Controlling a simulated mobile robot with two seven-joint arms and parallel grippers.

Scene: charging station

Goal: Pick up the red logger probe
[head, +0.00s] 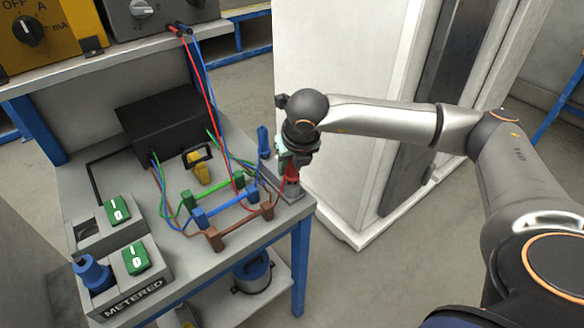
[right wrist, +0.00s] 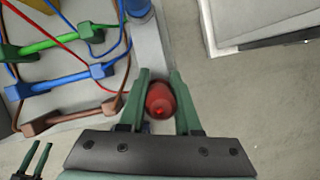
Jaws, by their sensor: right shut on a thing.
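The red logger probe (head: 291,174) is upright at the grey table's right corner, at a small grey holder (head: 292,190). My right gripper (head: 291,158) is above it, pointing down and shut around it. In the right wrist view the round red end of the probe (right wrist: 160,100) sits between the two green fingers of my right gripper (right wrist: 160,80). I cannot tell whether the probe's lower end is still in the holder. Two small green fingers of my left gripper (right wrist: 36,158) show apart at the lower left of the right wrist view, with nothing between them.
A blue probe (head: 263,142) stands just left of the gripper. Green, blue and brown plug links (head: 228,226) with loose cables lie on the table. A black box (head: 163,132) and a yellow padlock-like part (head: 201,172) are behind. A white cabinet (head: 335,150) stands right.

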